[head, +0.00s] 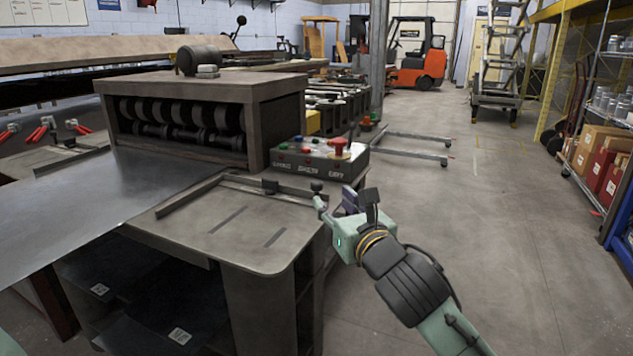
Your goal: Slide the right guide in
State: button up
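The right guide (190,195) is a dark straight bar lying on the grey feed table (240,250), a little to the right of the metal sheet (70,205). A bare strip of table shows between the bar and the sheet's edge. A thin cross rail runs right from the guide's far end, with a black block (270,187) on it and a dark knob (317,186) near the table's right edge. My gripper (333,203) is at that edge, very close to the knob. Contact cannot be made out. The fingers are small and partly overlapped, so their opening is unclear.
The roller machine (178,95) stands behind the table. A control box (318,158) with a red button sits just beyond the knob, close to my gripper. Two slots mark the tabletop. Open floor (500,240) lies to the right, with shelves and boxes (600,150) beyond.

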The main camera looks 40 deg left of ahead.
aim_at(319, 185)
jog(key=p+x, duration=0.2)
jog(key=x, duration=0.8)
jog(key=shift+a+p, duration=0.1)
jog(key=shift+p, duration=0.2)
jog(key=shift+c, duration=0.3)
grip_shut()
